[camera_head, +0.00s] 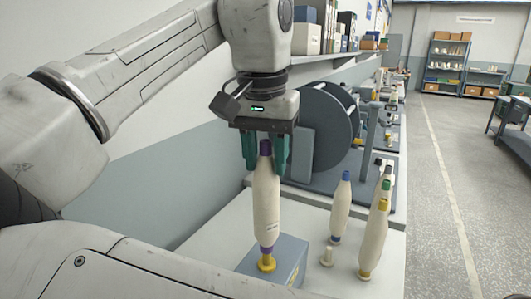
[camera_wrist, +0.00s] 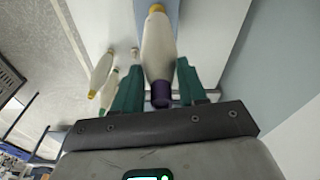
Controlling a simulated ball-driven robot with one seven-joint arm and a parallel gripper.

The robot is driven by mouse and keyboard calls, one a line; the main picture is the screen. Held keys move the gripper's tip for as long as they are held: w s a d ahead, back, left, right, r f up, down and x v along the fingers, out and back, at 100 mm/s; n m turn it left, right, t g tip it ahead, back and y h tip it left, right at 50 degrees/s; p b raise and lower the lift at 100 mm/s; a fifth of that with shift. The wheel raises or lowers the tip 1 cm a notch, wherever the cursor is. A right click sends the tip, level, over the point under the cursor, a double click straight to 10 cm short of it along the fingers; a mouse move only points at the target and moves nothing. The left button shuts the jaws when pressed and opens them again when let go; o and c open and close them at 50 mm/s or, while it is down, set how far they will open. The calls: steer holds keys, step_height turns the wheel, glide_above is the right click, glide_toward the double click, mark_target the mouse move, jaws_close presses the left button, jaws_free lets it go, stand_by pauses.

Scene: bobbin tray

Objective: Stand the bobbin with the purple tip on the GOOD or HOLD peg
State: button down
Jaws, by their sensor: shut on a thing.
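The cream bobbin with the purple tip (camera_head: 266,205) hangs upright from my gripper (camera_head: 265,155), whose green fingers are shut on its purple top end. Its lower end, with a purple band, is right at a yellow peg (camera_head: 267,264) on a blue-grey block (camera_head: 284,252). I cannot tell whether it is seated on the peg or just above it. In the wrist view the bobbin (camera_wrist: 158,48) runs away from the fingers (camera_wrist: 158,88), with yellow at its far end. Marks on the block's side are too small to read.
To the right stand a blue-tipped bobbin (camera_head: 340,208), a yellow-tipped bobbin (camera_head: 374,238) and other bobbins partly hidden behind it. A short bare cream peg (camera_head: 327,257) is between them and the block. A large dark reel (camera_head: 325,125) stands behind my gripper.

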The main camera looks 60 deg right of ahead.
mark_target(266, 176)
steer(key=shift+f+b, duration=0.75)
steer(key=shift+f, duration=1.1)
steer(key=c, duration=0.5)
jaws_free()
steer(key=shift+c, duration=0.2)
steer(key=r, duration=0.3)
steer(key=a+r, duration=0.1)
steer(key=r, duration=0.6)
steer(key=shift+s+a+r, duration=0.15)
steer(key=shift+r, duration=0.2)
steer(key=shift+f, duration=0.1)
